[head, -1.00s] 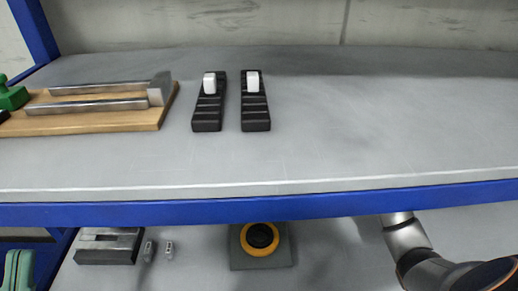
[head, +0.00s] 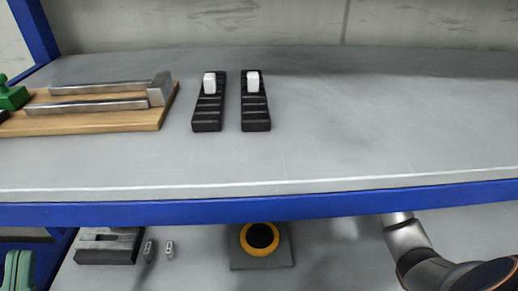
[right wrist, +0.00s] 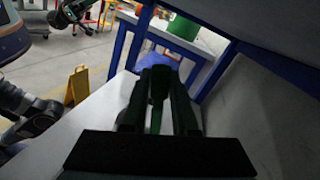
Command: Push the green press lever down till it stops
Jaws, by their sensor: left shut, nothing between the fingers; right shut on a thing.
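My left gripper (head: 18,271) shows at the lower left edge of the head view, its teal fingers shut with nothing between them. My right arm comes in at the lower right of the head view, and its gripper is hidden there. In the right wrist view, my right gripper (right wrist: 157,100) is shut on a narrow dark green bar (right wrist: 157,88) between its dark fingers. The view is dim, and I cannot tell for sure whether this bar is the press lever. A green part (head: 12,96) also shows at the left end of a wooden board on the upper shelf.
The wooden board (head: 90,125) carries metal bars. Two black stepped wedges (head: 207,118) with white blocks stand beside it. The upper shelf is clear on the right; its blue edge (head: 300,208) overhangs the lower shelf. Below are a grey block (head: 105,252), two small pieces and a yellow-ringed round part (head: 261,250).

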